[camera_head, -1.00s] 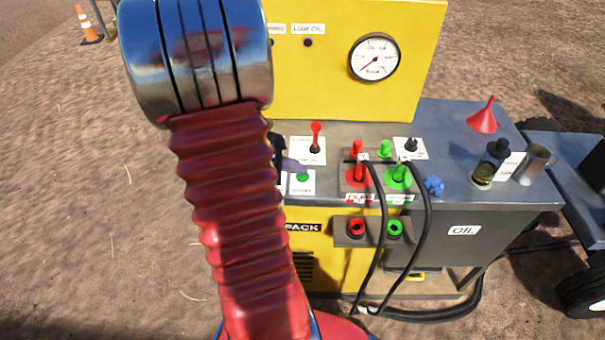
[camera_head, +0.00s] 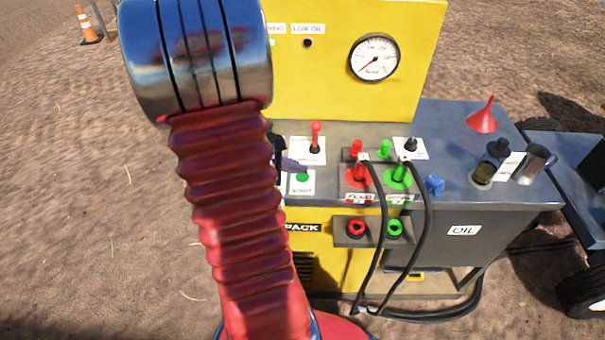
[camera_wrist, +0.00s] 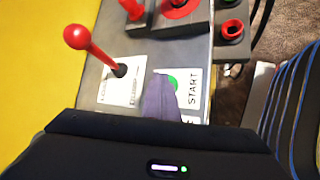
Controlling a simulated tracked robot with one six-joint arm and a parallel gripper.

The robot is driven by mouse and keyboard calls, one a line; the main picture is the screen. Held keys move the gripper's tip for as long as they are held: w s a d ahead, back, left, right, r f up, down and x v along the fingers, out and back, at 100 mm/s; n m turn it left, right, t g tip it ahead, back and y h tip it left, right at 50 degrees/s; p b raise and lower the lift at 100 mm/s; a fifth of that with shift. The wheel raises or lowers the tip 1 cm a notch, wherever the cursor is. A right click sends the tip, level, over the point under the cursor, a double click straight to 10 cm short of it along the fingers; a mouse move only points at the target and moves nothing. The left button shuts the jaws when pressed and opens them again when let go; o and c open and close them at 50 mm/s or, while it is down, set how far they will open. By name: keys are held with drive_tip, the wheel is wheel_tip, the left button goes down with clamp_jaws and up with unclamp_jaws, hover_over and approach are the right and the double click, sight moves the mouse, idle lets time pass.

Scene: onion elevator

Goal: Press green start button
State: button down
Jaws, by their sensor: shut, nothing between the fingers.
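The green start button (camera_head: 302,177) sits on a white plate marked START on the machine's grey panel. It also shows in the wrist view (camera_wrist: 173,82), partly covered by my gripper. My gripper (camera_wrist: 163,80) is shut and empty, with its purple-grey fingertips overlapping the button's edge in the wrist view. In the head view my gripper (camera_head: 294,165) is just above and left of the button, partly hidden by my red arm. I cannot tell whether the tip touches the button.
A red lever (camera_head: 316,133) stands just behind the button and shows large in the wrist view (camera_wrist: 88,50). Red and green hose couplings with black hoses (camera_head: 428,225) are to the right. A yellow gauge panel (camera_head: 330,75) rises behind.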

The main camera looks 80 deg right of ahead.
sight(298, 178)
drive_tip(key=shift+r, duration=0.85)
wheel_tip(298, 178, up, 5)
drive_tip(key=shift+f, duration=0.1)
idle(0.5)
drive_tip(key=shift+a, duration=0.1)
idle(0.9)
drive_tip(key=w+a+r+m+t+y, duration=0.1)
drive_tip(key=w+a+m+t, duration=0.1)
drive_tip(key=w+a, duration=0.5)
drive_tip(key=w+a+r+m+t+y, duration=0.1)
drive_tip(key=w+a+r+t+y, duration=0.15)
drive_tip(key=a, duration=0.85)
drive_tip(key=w+a+r+m+t, duration=0.1)
drive_tip(key=w+a+m+t, duration=0.1)
drive_tip(key=w+a, duration=0.5)
drive_tip(key=w+a+r+n+t+y, duration=0.1)
drive_tip(key=a+r, duration=0.3)
drive_tip(key=a, duration=0.6)
drive_tip(key=w+a+r+n+t+y, duration=0.1)
drive_tip(key=a+r+n+t+y, duration=0.1)
drive_tip(key=a, duration=0.9)
drive_tip(key=shift+r+n+t, duration=0.7)
drive_tip(key=shift+r+t, duration=0.15)
drive_tip(key=shift+t, duration=0.3)
